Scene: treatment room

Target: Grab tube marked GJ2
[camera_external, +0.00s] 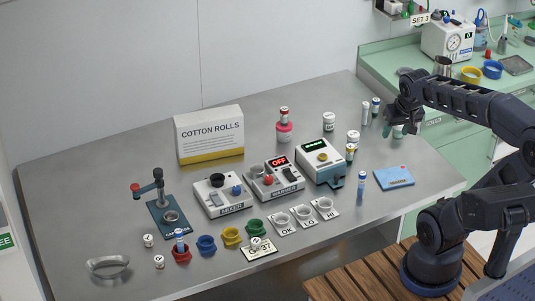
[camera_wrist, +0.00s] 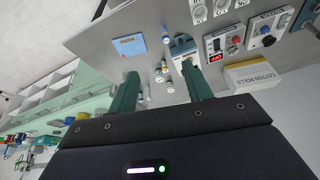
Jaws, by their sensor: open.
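Several small capped tubes stand on the metal table; their markings are too small to read, so I cannot tell which is GJ2. One blue-capped tube (camera_external: 361,187) stands alone left of the blue pad; a blue-capped tube also shows in the wrist view (camera_wrist: 165,37). Another tube (camera_external: 375,106) stands at the back right beside a grey-capped vial (camera_external: 365,113). One tube (camera_external: 180,239) is in the red cup, and a red-capped one (camera_external: 284,116) is in the pink holder. My gripper (camera_external: 393,130) is open above the table's right side, its green fingers (camera_wrist: 160,78) apart and apparently empty.
The blue pad (camera_external: 394,178) lies near the right edge. The heater, mixer (camera_external: 219,196), colored cups and cotton rolls box (camera_external: 209,136) fill the middle and left. A green counter (camera_external: 450,126) stands behind my arm.

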